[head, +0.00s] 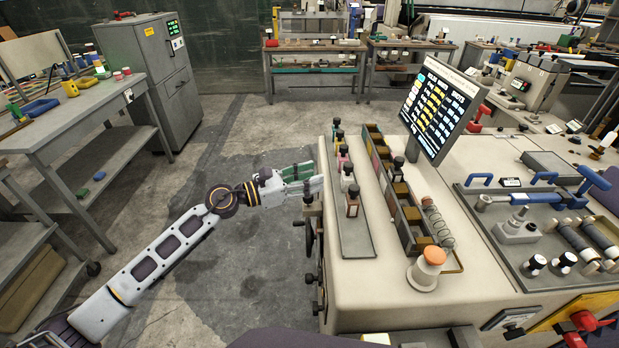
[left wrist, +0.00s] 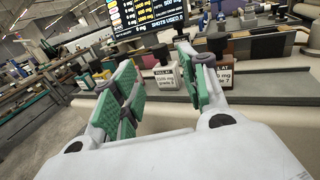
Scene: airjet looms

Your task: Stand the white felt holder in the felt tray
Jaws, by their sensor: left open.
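My left gripper (head: 322,179) is open at the left edge of the machine top, its green-padded fingers pointing at a row of small dark-knobbed holders. In the left wrist view, a white holder (left wrist: 165,79) with a printed label shows upright between and beyond the open fingers (left wrist: 160,82). In the head view the white holder (head: 347,181) seems to stand in the row on a grey strip, partly hard to make out. A brown holder (head: 352,207) stands nearer me; it also shows in the left wrist view (left wrist: 222,76). A long divided tray (head: 384,193) lies just right of the row.
A tilted screen (head: 437,102) stands behind the divided tray. An orange-topped spool (head: 427,268) and a wire coil (head: 438,225) are at its near end. A workbench (head: 62,122) and a grey cabinet (head: 150,75) stand at left. The floor between is clear.

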